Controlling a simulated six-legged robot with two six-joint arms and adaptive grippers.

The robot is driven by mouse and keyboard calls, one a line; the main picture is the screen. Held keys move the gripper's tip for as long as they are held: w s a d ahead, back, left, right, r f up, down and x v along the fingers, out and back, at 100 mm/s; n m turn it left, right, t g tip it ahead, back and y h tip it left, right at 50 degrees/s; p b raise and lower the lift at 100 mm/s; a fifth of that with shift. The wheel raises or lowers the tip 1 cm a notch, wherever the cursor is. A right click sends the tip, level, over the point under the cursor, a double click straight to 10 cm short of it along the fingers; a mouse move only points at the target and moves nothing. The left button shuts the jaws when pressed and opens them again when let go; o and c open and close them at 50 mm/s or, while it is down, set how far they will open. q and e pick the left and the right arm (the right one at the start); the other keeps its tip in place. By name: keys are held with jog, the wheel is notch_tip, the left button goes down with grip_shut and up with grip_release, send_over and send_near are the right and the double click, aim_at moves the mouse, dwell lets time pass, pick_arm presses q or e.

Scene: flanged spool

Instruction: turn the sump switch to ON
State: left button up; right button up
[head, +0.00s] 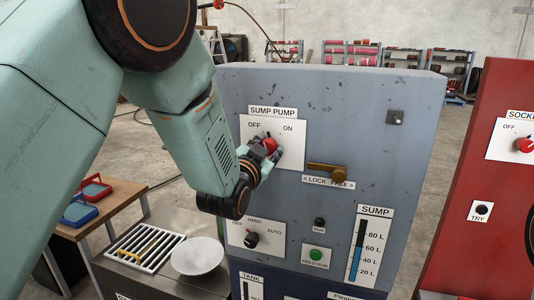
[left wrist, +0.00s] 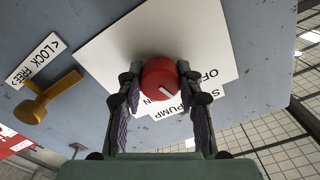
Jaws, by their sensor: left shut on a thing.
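The sump switch is a red round knob (head: 269,145) on a white plate (head: 290,155) headed SUMP PUMP, with OFF at left and ON at right. My left gripper (head: 268,156) is at the knob, its forearm coming down from the upper left. In the left wrist view the two fingers (left wrist: 160,100) are shut on the sides of the red knob (left wrist: 158,75). A white mark on the knob lies on the side facing the OFF and ON labels; which one it points at is hard to tell. ON is partly hidden there. My right gripper is out of view.
A brass lever (head: 325,171) with a LOCK/FREE label sits right of the plate. Below are a black HAND/AUTO selector (head: 251,240) and a green button (head: 316,255). A red cabinet (head: 490,190) stands at right; a bench with a white bowl (head: 198,256) is lower left.

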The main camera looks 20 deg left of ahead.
pick_arm(q)
jog(key=m+b, duration=0.2)
jog(key=m, duration=0.3)
jog(key=shift+f+m, duration=0.15)
jog(key=shift+m, duration=0.15)
jog(key=m+b, duration=0.2)
jog(key=m, duration=0.3)
jog(key=shift+m, duration=0.3)
jog(key=o, duration=1.2)
jog(key=shift+a, duration=0.1)
jog(key=shift+s, duration=0.15)
jog(key=s, duration=1.1)
jog(key=shift+s+a, duration=0.15)
jog(key=shift+s, duration=0.15)
